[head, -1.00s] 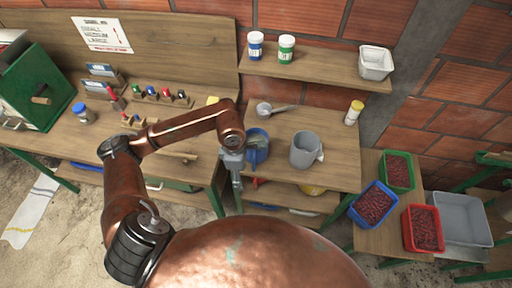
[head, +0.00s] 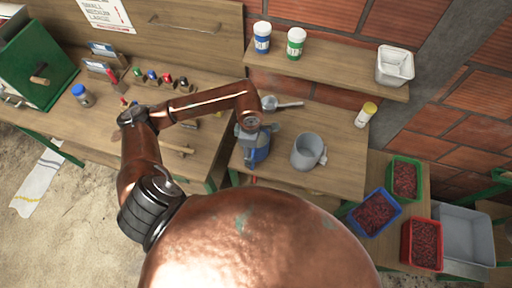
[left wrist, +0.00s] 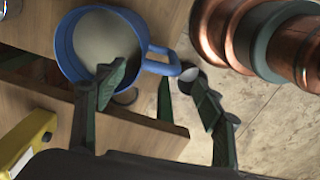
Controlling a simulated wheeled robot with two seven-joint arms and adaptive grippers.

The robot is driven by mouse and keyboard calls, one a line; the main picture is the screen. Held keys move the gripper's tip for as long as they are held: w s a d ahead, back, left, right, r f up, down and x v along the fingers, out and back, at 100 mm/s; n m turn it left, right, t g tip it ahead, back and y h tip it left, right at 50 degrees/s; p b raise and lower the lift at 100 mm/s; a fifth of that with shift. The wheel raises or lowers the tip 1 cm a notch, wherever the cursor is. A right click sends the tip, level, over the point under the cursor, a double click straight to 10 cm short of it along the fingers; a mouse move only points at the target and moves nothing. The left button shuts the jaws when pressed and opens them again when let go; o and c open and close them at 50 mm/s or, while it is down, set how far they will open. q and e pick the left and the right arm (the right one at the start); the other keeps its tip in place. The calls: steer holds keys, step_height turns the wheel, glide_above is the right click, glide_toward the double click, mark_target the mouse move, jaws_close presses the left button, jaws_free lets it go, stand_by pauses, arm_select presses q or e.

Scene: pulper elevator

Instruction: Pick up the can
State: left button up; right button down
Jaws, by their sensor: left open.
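A blue jug (head: 257,155) with a side handle stands near the left edge of the right-hand bench; it is the can-like vessel closest to my left gripper (head: 257,132). In the left wrist view the jug (left wrist: 66,45) shows its round rim, a pale inside and its handle. My left gripper (left wrist: 154,80) is open, one finger overlapping the jug's near rim, the other right of the handle. The handle appears between the fingers; contact cannot be told. A grey jug (head: 306,152) with a handle stands to the right. My right gripper is not in view.
A metal scoop (head: 283,104) lies behind the blue jug, and a yellow-lidded jar (head: 366,114) stands at the back right. A shelf (head: 330,67) holds two lidded jars and a white tub (head: 394,66). Trays of red beans (head: 375,214) are at the right.

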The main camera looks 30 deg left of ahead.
mark_target(253, 154)
arm_select(q)
steer(key=f, duration=0.3)
steer(key=shift+w+d+f, duration=0.1)
steer(key=shift+d+f, duration=0.1)
steer(key=shift+f, duration=0.3)
steer(key=c, duration=0.9)
jaws_close()
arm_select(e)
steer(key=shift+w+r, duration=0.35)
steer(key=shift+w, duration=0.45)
arm_select(q)
steer(key=shift+r, duration=0.1)
